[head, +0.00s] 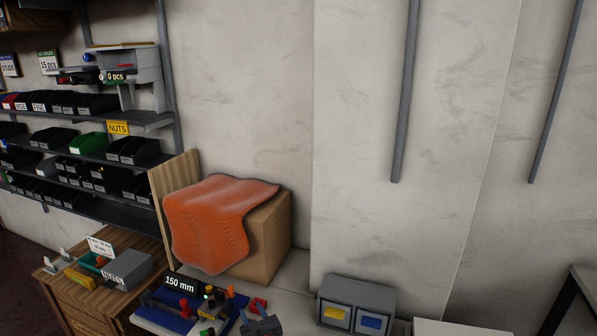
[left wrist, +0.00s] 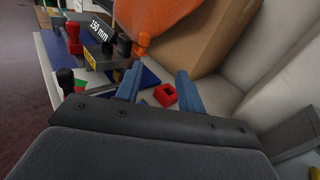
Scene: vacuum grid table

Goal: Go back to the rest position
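My left gripper (head: 260,322) shows at the bottom edge of the head view, over the near end of the table with the blue mat. In the left wrist view its two blue fingers (left wrist: 160,86) stand apart with a gap between them, and nothing is held. A small red square part with a dark hollow (left wrist: 165,95) shows beyond the fingers, close to the right one; it also shows in the head view (head: 258,305). I cannot tell how far it is from the fingertips. My right gripper is in neither view.
The blue mat (head: 153,319) bears several tools and a "150 mm" sign (head: 180,284). A cardboard box (head: 270,238) under an orange cloth (head: 215,225) stands behind. A grey two-bin unit (head: 357,294) is to the right. Shelves (head: 95,155) and a wooden cabinet (head: 95,310) stand left.

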